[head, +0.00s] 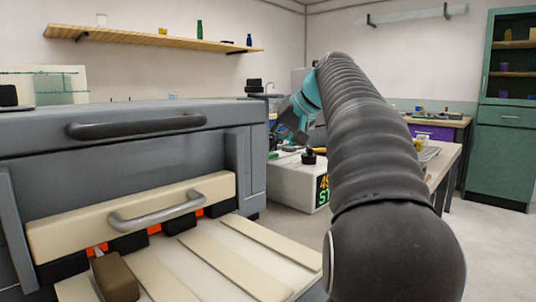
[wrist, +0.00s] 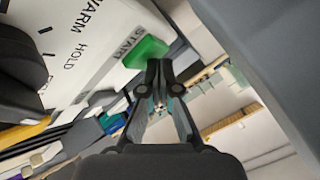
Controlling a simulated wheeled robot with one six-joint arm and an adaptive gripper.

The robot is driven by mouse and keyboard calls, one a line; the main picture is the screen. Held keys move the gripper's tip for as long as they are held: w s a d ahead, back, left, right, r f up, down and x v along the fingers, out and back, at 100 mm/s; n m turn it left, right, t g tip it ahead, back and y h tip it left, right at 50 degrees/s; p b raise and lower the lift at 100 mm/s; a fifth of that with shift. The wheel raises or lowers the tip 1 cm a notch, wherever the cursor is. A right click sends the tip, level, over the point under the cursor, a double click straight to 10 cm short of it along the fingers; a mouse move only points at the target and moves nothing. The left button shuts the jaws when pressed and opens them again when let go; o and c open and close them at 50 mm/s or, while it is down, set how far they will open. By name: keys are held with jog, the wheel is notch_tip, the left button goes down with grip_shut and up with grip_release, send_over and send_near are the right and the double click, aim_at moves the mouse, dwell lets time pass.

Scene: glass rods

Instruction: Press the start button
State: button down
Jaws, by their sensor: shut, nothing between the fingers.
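The green start button (wrist: 146,51) shows in the wrist view beside the printed word START on a white panel (wrist: 85,50). My gripper (wrist: 160,90) is shut and empty. In the picture its fingertips lie just below the button; I cannot tell whether they touch it. In the head view my gripper (head: 283,138) is partly hidden, near the white box (head: 288,183) with a black knob (head: 309,156) on top and a lit display (head: 322,191).
A grey furnace-like cabinet (head: 120,150) with handles fills the left, with a slatted tray (head: 215,262) in front. A dark dial (wrist: 20,62) is beside the WARM and HOLD labels. A table (head: 448,160) stands at right. A green cabinet (head: 503,150) is behind it.

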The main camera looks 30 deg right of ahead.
aim_at(271, 153)
jog(key=shift+f, duration=0.25)
dwell(0.6)
jog(key=shift+r+p, duration=0.85)
jog(key=shift+r, duration=0.1)
notch_tip(271, 153, up, 3)
jog(key=p, duration=0.3)
jog(key=shift+r+p, duration=0.45)
jog(key=shift+r, duration=0.55)
jog(key=shift+d, duration=0.1)
